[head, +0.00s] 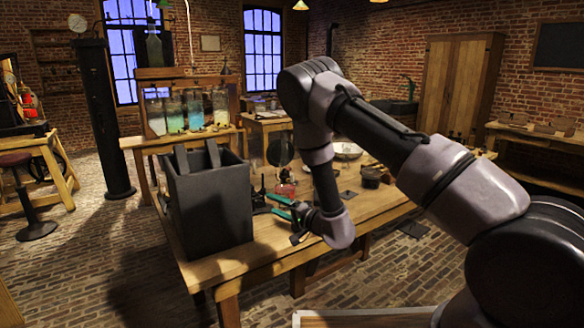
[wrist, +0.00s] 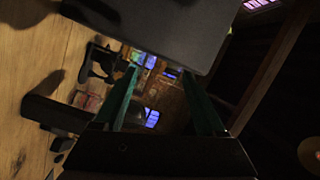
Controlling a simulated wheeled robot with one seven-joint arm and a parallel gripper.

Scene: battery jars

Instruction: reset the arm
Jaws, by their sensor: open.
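My gripper (head: 270,204) is low over the wooden table (head: 250,262), just right of a tall dark grey box (head: 212,205). Its two green fingers point left toward the box and are apart. In the wrist view my gripper (wrist: 160,72) shows its two fingers spread with nothing between them. The box's dark side (wrist: 175,28) fills the top of that view, close beyond the fingertips; whether they touch it I cannot tell. My arm reaches in from the right and bends down to the gripper.
A red-based glass item (head: 285,188) stands behind the gripper. A dark small pot (head: 371,177) and a pale bowl (head: 346,151) are further right on the table. Jars with bluish liquid (head: 195,110) stand on a back bench. The table's front right is bare.

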